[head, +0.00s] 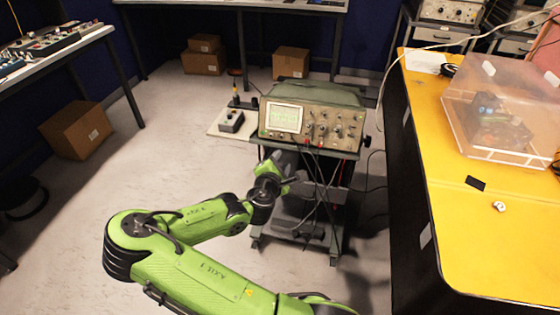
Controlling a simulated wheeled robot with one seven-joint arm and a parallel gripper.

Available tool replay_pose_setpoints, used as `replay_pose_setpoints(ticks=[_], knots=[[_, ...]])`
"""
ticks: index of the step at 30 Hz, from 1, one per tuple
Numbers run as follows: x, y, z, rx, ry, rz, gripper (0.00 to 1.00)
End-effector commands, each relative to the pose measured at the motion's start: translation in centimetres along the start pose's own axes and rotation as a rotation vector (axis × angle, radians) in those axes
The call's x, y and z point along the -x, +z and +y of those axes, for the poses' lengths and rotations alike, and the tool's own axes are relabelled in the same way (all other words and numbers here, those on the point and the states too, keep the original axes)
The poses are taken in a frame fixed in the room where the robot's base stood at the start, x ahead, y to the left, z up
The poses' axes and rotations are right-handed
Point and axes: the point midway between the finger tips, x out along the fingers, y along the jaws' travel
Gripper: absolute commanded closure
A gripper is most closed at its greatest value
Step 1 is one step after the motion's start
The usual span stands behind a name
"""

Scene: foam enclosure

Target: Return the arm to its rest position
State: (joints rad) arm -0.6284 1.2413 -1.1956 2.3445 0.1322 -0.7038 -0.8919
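My green arm comes in from the bottom edge, bends at the left and reaches back toward the middle of the head view. My gripper (281,164) is at its end, just in front of the oscilloscope cart (315,215) and below the oscilloscope (312,124). The fingers are small and blend with the dark cart, so their opening and any contact with the cart are unclear. I see no object held in them.
A yellow-topped bench (450,215) with a clear plastic box (500,112) stands at the right. A board with a small device (231,121) juts left of the oscilloscope. Cables hang from the cart. Cardboard boxes (77,130) lie at the left. The floor (150,175) left of the cart is clear.

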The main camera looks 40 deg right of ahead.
Motion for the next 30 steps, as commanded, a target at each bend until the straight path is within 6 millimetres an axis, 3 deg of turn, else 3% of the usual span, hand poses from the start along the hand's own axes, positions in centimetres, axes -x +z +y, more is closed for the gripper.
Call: replay_pose_setpoints(ticks=[14, 18, 23, 26, 30], knots=[[0.0, 0.1, -0.1, -0.014, -0.008, 0.000, 0.61], [0.9, 1.2, -1.7, -0.245, -0.164, 0.001, 0.61], [5.3, 1.0, -3.1, -0.683, -0.489, 0.039, 0.61], [9.2, 0.5, -1.9, -0.908, -0.669, 0.089, 0.61], [15.8, 1.0, 2.0, -1.149, -0.881, 0.186, 0.61]])
